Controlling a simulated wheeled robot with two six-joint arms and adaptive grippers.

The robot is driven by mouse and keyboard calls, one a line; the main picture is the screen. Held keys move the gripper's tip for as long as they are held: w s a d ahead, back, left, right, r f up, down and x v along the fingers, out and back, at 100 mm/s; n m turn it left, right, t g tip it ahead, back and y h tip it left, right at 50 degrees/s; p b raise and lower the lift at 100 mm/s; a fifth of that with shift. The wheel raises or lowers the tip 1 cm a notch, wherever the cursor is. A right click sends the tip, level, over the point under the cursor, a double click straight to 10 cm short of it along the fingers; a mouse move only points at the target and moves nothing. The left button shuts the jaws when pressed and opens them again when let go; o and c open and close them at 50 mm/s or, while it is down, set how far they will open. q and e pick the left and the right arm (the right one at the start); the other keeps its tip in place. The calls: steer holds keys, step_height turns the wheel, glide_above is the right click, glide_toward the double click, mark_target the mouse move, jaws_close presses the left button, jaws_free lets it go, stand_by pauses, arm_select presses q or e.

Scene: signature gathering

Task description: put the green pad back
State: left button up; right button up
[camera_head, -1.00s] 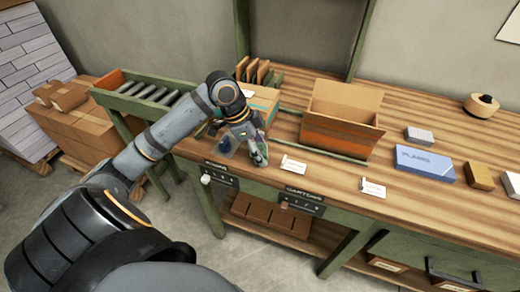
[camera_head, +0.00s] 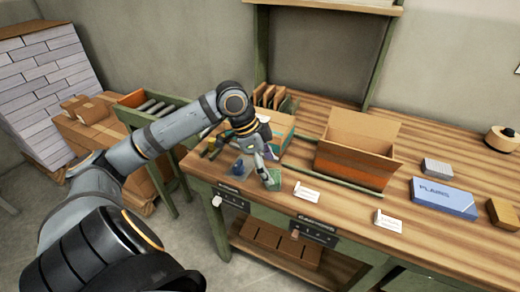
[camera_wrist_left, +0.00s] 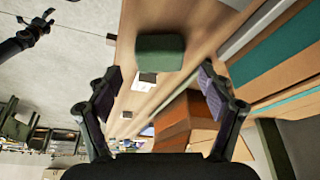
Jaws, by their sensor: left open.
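The green pad (camera_head: 274,182) lies on the wooden bench top near its front edge, just beyond the fingertips of my left gripper (camera_head: 267,168). In the left wrist view the green pad (camera_wrist_left: 160,52) shows as a dark rounded block, ahead of the two spread fingers of my left gripper (camera_wrist_left: 160,88). Nothing is between those fingers. In the head view the fingers partly cover the pad's surroundings. A small dark gripper, seemingly my right one (camera_wrist_left: 42,24), shows at the upper left of the wrist view, too small to judge.
A blue stamp-like object (camera_head: 239,168) stands left of the pad. A carton with a teal stripe (camera_head: 282,128) stands behind the gripper. An open orange-brown box (camera_head: 352,166), a white card (camera_head: 307,193) and a blue box (camera_head: 444,198) are to the right.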

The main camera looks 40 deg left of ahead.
arm_select(q)
steer(key=b+v, duration=0.3)
steer(key=v, duration=0.4)
steer(key=shift+r+b, duration=0.3)
steer(key=shift+r, duration=0.1)
steer(key=shift+s+a, duration=0.1)
steer(key=shift+s, duration=0.05)
